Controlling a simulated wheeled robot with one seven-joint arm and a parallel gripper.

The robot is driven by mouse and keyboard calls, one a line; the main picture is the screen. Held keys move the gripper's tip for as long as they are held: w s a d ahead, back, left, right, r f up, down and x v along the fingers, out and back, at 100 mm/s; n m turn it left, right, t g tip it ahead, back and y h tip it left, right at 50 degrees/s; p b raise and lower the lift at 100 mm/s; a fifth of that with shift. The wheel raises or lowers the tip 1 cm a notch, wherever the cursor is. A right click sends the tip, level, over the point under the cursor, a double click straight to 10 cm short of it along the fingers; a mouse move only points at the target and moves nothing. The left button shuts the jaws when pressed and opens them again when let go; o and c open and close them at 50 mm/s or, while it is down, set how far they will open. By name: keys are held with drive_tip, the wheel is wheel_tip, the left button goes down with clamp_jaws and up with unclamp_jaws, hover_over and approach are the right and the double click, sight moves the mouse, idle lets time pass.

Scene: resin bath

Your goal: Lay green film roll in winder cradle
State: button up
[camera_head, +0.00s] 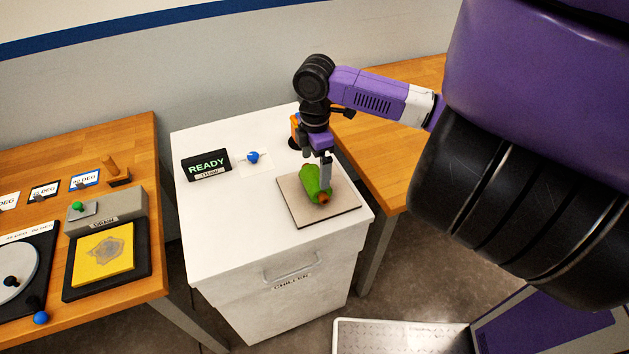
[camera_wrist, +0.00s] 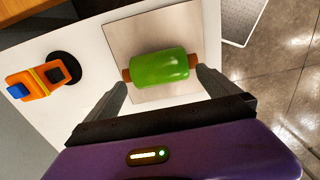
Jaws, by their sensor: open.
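The green film roll (camera_head: 313,183) lies on a beige square plate (camera_head: 343,198) on top of the white chiller. It has brown core ends. In the wrist view the green film roll (camera_wrist: 158,66) lies across the plate (camera_wrist: 122,32), its brown ends pointing left and right. My gripper (camera_head: 323,160) is above the roll, pointing down. In the wrist view my open gripper (camera_wrist: 160,85) has one finger near each end of the roll, with nothing held between them. I cannot tell whether the fingers touch it. No winder cradle can be made out.
The chiller top (camera_head: 217,222) also bears a READY sign (camera_head: 206,165) and a blue knob (camera_head: 253,157). An orange device (camera_wrist: 38,77) stands beside the plate. A wooden bench (camera_head: 130,150) with a yellow pad (camera_head: 103,252) is at left. Another wooden table (camera_head: 385,165) is behind right.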

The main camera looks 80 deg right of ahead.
sight(309, 174)
drive_tip(key=shift+f, duration=1.5)
drive_tip(key=shift+c, duration=0.2)
drive_tip(key=c, duration=1.4)
drive_tip(key=shift+c, duration=0.9)
drive_tip(key=shift+r, duration=0.2)
